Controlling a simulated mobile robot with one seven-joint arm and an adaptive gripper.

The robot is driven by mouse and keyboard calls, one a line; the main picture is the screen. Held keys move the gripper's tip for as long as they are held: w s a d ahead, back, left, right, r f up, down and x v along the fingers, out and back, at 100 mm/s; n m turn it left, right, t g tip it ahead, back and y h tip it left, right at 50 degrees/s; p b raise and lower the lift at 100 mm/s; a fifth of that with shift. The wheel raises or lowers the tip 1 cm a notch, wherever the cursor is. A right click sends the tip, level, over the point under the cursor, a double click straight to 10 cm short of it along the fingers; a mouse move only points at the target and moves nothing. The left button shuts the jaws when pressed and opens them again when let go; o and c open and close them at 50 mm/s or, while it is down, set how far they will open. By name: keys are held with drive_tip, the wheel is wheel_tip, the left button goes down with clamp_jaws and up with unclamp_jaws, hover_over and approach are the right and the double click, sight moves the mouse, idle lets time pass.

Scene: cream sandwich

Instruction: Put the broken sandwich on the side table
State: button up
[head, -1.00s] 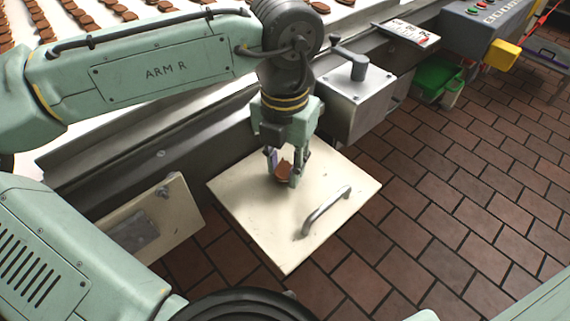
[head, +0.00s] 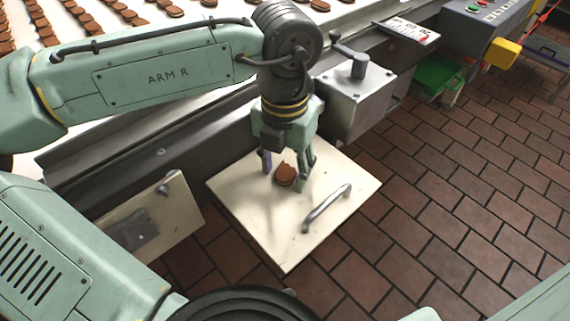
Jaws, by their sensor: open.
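The broken sandwich (head: 286,175), a small brown round biscuit with a jagged upper edge, lies on the cream side table (head: 262,232). It is left of the table's metal handle. My gripper (head: 284,174) points down over the table, its fingers spread open on either side of the sandwich. A gap shows between the sandwich and each finger. Whether the fingertips touch the table top cannot be told.
A white conveyor (head: 222,62) with rows of brown sandwiches runs behind a metal rail. A metal handle (head: 327,208) rises from the table's right part. A grey box with a crank (head: 354,95) stands behind it. A green bin (head: 437,80) and tiled floor lie right.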

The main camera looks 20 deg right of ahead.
sight(285, 173)
drive_tip(key=shift+r, duration=0.1)
wheel_tip(285, 173, up, 12)
drive_tip(key=shift+r, duration=0.15)
idle(0.4)
